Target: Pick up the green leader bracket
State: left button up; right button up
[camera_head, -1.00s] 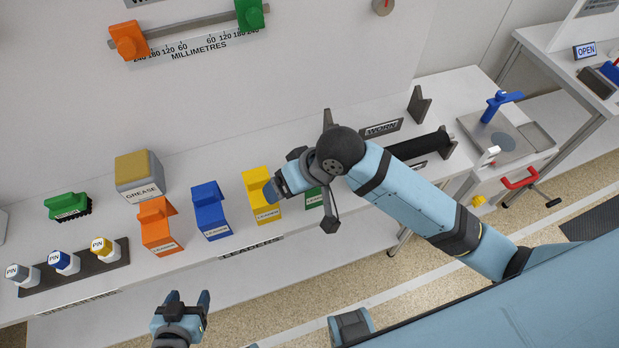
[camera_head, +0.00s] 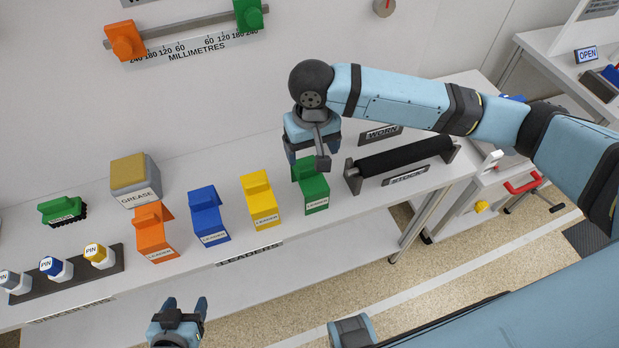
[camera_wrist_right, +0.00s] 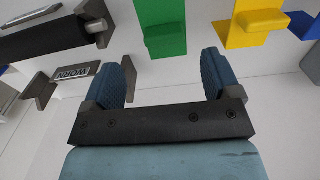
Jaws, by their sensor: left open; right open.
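The green leader bracket (camera_head: 316,192) stands on the bench shelf at the right end of a row of leader brackets. It also shows in the right wrist view (camera_wrist_right: 162,25), beyond and between my right fingertips. My right gripper (camera_head: 308,158) is open and empty, just behind and above the green bracket in the head view. In the right wrist view its two blue pads (camera_wrist_right: 168,75) are apart with nothing between them. My left gripper (camera_head: 185,308) is open and empty in front of the shelf, low in the head view.
The yellow (camera_head: 261,203), blue (camera_head: 208,218) and orange (camera_head: 156,235) brackets stand left of the green one. A dark roller (camera_head: 405,157) on stands lies to its right. A grease block (camera_head: 135,180), a green brush (camera_head: 62,210) and a pin rack (camera_head: 75,273) are further left.

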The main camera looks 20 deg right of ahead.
aim_at(310, 167)
jog(key=f, duration=0.8)
jog(key=shift+a+f, duration=0.2)
jog(key=shift+f, duration=0.2)
jog(key=c, duration=0.8)
